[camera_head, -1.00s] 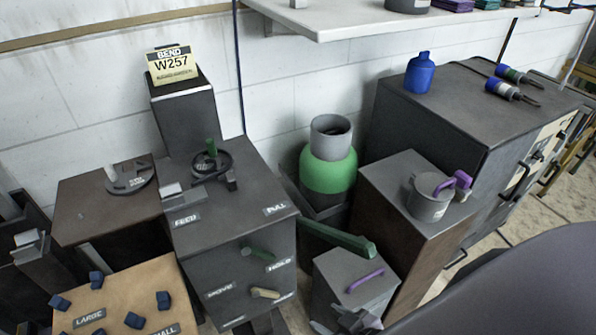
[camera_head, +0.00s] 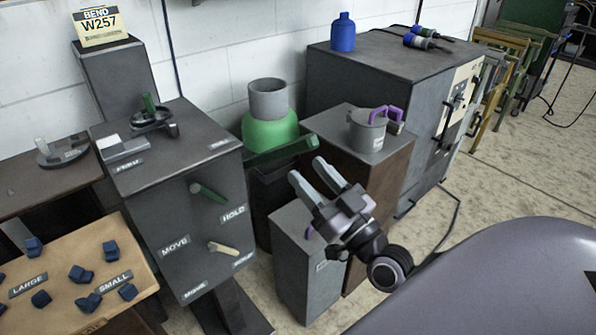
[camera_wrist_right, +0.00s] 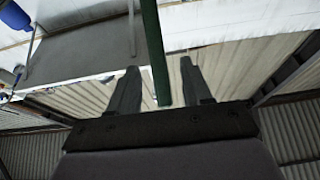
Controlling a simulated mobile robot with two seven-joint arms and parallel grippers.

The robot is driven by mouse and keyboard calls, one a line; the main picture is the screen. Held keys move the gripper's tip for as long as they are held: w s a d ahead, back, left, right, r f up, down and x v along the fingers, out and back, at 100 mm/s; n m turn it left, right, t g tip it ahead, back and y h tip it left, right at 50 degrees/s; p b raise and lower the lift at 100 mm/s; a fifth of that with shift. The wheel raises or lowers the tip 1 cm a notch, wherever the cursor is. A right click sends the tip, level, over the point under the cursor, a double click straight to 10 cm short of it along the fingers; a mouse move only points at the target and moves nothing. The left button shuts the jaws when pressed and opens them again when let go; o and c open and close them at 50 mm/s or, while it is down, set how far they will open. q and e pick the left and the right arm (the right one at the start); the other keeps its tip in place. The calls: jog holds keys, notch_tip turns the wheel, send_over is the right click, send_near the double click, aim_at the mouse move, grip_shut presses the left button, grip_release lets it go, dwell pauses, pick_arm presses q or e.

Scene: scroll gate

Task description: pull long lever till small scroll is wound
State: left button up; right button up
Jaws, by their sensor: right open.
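The bending machine (camera_head: 190,235) is a dark grey cabinet with plates reading FEED, MOVE and HOLD. A long green lever (camera_head: 282,156) sticks out to the right near its top. A short green handle (camera_head: 208,192) and a beige handle (camera_head: 224,248) are on its front. My right gripper (camera_head: 311,170) is open, its fingertips close to the lever's free end. In the right wrist view the green lever (camera_wrist_right: 154,45) lies between the two open fingers, with gaps on both sides. I cannot make out a wound scroll. My left gripper is not in view.
A tan board (camera_head: 60,275) with blue pieces and LARGE and SMALL plates is at lower left. A green and grey canister (camera_head: 268,115) stands behind the lever. A grey box (camera_head: 290,265) is below my gripper. A grey mug (camera_head: 367,132) stands on a brown cabinet (camera_head: 385,185).

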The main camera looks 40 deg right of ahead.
aim_at(291, 147)
jog(key=shift+r+p+x, duration=0.15)
jog(key=shift+p+x, duration=0.1)
jog(key=shift+x, duration=1.55)
jog(key=shift+r+p+x, duration=0.15)
jog(key=shift+p+x, duration=0.1)
jog(key=shift+x, duration=1.5)
jog(key=shift+s+d, duration=0.1)
jog(key=shift+d, duration=0.1)
grip_shut()
